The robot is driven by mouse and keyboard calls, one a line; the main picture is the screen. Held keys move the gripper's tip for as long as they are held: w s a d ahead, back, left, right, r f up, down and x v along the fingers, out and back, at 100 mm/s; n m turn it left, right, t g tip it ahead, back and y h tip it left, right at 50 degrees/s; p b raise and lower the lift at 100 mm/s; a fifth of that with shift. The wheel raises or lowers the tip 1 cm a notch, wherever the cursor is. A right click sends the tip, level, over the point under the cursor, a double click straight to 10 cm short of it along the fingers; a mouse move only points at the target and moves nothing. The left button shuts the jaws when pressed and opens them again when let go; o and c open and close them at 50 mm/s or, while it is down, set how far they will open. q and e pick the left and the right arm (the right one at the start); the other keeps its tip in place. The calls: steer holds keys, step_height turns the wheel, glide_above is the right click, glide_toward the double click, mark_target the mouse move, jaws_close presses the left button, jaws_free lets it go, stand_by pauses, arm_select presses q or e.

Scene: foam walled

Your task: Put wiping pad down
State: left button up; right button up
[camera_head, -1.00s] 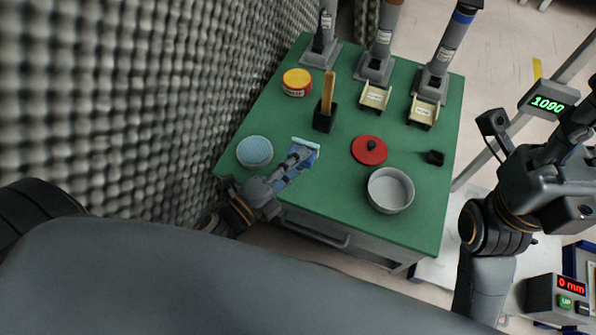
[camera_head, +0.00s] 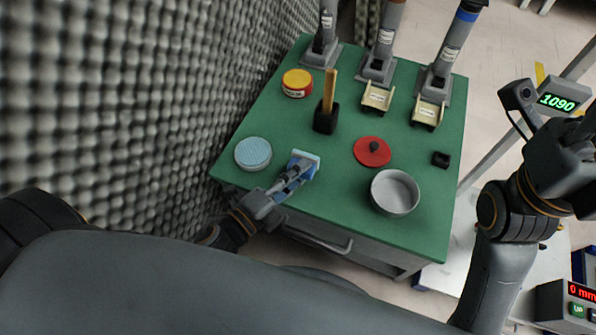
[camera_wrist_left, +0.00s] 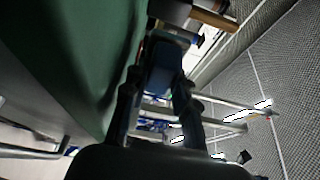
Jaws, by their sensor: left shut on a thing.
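The wiping pad (camera_head: 306,161) is a small blue block with a pale edge, over the front left part of the green table. My left gripper (camera_head: 290,179) is shut on it, reaching in from the table's front edge. In the left wrist view the blue pad (camera_wrist_left: 163,68) sits between the two dark fingers (camera_wrist_left: 158,88), beside the green table surface (camera_wrist_left: 75,50). I cannot tell whether the pad touches the table. My right arm shows at the right, but its fingers are not visible.
On the green table (camera_head: 290,130) are a round blue pad in a pale dish (camera_head: 253,153), a yellow-red tin (camera_head: 297,82), a black holder (camera_head: 326,120) with a wooden handle, a red lid (camera_head: 372,152) and a grey bowl (camera_head: 395,192). Dispensers line the back. A foam wall (camera_head: 130,90) stands left.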

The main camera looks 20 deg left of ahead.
arm_select(q)
steer(key=o, duration=1)
